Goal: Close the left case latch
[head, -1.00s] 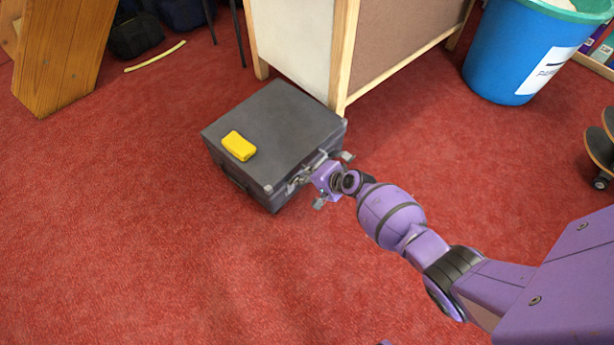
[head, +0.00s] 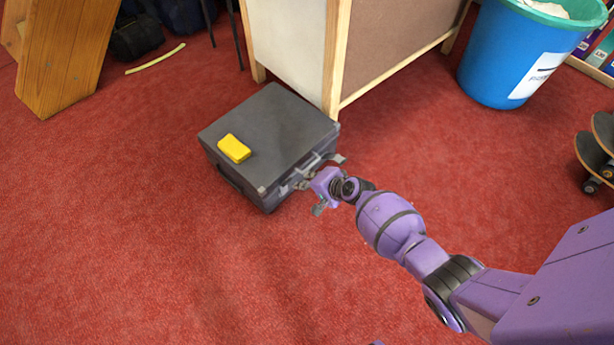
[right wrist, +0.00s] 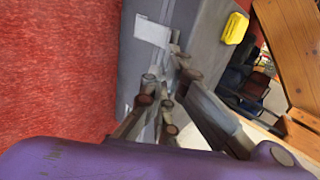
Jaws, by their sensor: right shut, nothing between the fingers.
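The dark grey case (head: 275,125) lies flat on the red carpet with its lid down. My right gripper (head: 303,184) is shut and empty at the case's lower right side, where the latches and handle are. In the right wrist view its fingertips (right wrist: 170,88) are close together beside the grey case (right wrist: 200,30). A pale metal plate (right wrist: 152,32) shows on the case edge there; I cannot tell if it is the left latch or a corner fitting. The fingers partly hide the latch area, and whether the latch is shut cannot be made out. My left gripper is out of view.
A yellow block (head: 234,148) lies on the lid. A wood-framed cabinet (head: 295,45) stands just behind the case. A blue bin (head: 500,60) and skateboards (head: 596,150) are at the right. The carpet (head: 130,240) in front and at left is clear.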

